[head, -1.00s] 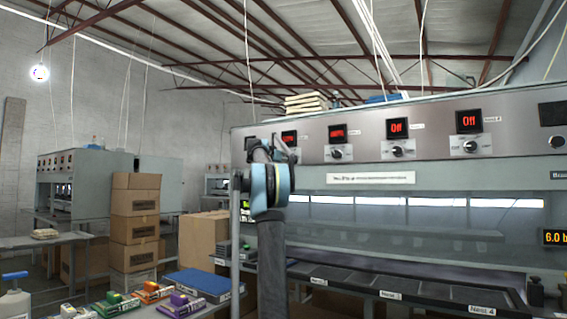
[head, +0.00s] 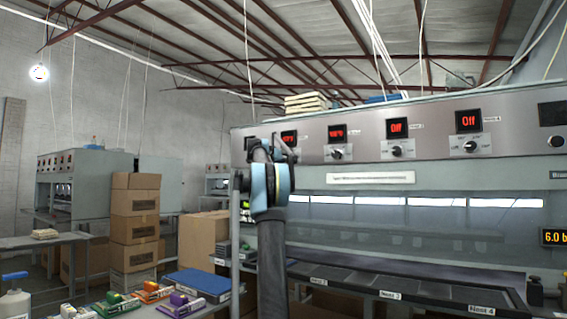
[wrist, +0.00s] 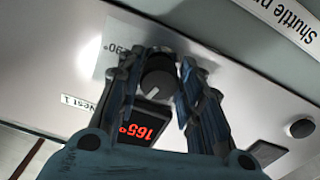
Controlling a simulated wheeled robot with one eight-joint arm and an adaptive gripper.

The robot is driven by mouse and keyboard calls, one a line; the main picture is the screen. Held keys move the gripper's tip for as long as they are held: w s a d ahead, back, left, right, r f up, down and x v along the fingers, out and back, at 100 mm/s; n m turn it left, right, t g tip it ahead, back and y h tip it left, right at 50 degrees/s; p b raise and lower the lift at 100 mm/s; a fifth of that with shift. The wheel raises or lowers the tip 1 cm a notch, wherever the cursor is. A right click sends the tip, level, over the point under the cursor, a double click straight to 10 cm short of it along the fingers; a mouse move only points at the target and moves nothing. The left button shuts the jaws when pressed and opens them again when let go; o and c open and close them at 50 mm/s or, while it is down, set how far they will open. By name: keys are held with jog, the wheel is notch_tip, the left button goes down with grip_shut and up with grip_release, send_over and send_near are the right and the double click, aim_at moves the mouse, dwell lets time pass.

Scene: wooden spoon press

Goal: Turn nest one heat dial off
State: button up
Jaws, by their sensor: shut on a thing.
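The nest one heat dial (wrist: 157,84) is a dark round knob with a light pointer mark, on the grey press panel (wrist: 55,58) in the wrist view, which looks upside down. My gripper (wrist: 160,63) is shut on the dial, with a finger on each side of it. A red display (wrist: 143,131) beside the dial reads 165°. The "Nest 1" label (wrist: 80,106) is to its left. In the head view my gripper (head: 283,150) is against the panel, and my arm hides the dial there.
Further right on the panel are the nest two dial (head: 337,154), the nest three dial (head: 397,151) and the nest four dial (head: 470,147). The displays above the last two read Off. A dark nest tray (head: 400,290) lies below. Cardboard boxes (head: 135,215) stand left.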

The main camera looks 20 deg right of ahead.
jog(key=shift+r+n, duration=0.1)
jog(key=shift+n, duration=10.8)
jog(key=o, duration=1.1)
jog(key=shift+c, duration=0.2)
jog(key=v, duration=1.2)
